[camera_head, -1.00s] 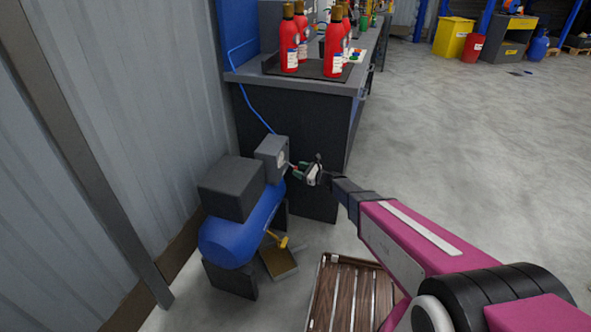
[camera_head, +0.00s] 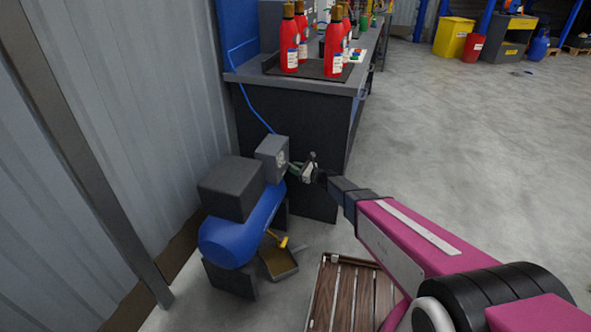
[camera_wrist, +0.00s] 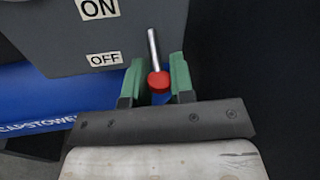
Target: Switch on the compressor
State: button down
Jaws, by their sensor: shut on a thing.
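The compressor has a blue tank (camera_head: 232,240), a dark motor housing (camera_head: 230,190) and a grey switch box (camera_head: 271,158) against the wall. In the wrist view the switch box (camera_wrist: 150,14) carries an ON label (camera_wrist: 99,8) above an OFF label (camera_wrist: 104,59). Its metal lever (camera_wrist: 153,48) ends in a red knob (camera_wrist: 159,82); the knob end is lower in the picture, about level with or below OFF. My gripper (camera_wrist: 157,85) has its green fingers either side of the red knob, shut on it. In the head view my gripper (camera_head: 297,171) is beside the switch box's face.
A dustpan (camera_head: 279,263) and a slatted wooden pallet (camera_head: 345,295) lie on the floor in front. A corrugated wall (camera_head: 110,120) is at left. Open floor lies to the right.

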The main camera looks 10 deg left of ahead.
jog(key=shift+r, duration=0.1)
jog(key=h, duration=0.1)
jog(key=r+h, duration=0.1)
jog(key=shift+s+d+n+g+h, duration=0.1)
jog(key=shift+d+n+g+h, duration=0.2)
jog(key=shift+g, duration=0.1)
jog(key=r+h, duration=0.1)
jog(key=h, duration=0.1)
jog(key=shift+r+g+h, duration=0.1)
jog(key=shift+g+h, duration=0.2)
jog(key=h, duration=0.1)
jog(key=r+h, duration=0.1)
jog(key=h, duration=0.1)
jog(key=shift+a+r+n, duration=0.1)
jog(key=shift+r+n, duration=0.05)
jog(key=shift+n, duration=0.25)
jog(key=shift+a+r+g+h, duration=0.1)
jog(key=shift+r+g+h, duration=0.15)
jog(key=shift+h, duration=0.55)
jog(key=shift+a+r+g+h, duration=0.15)
jog(key=shift+r+h, duration=0.15)
jog(key=shift+h, duration=0.5)
jog(key=c, duration=1)
grip_release()
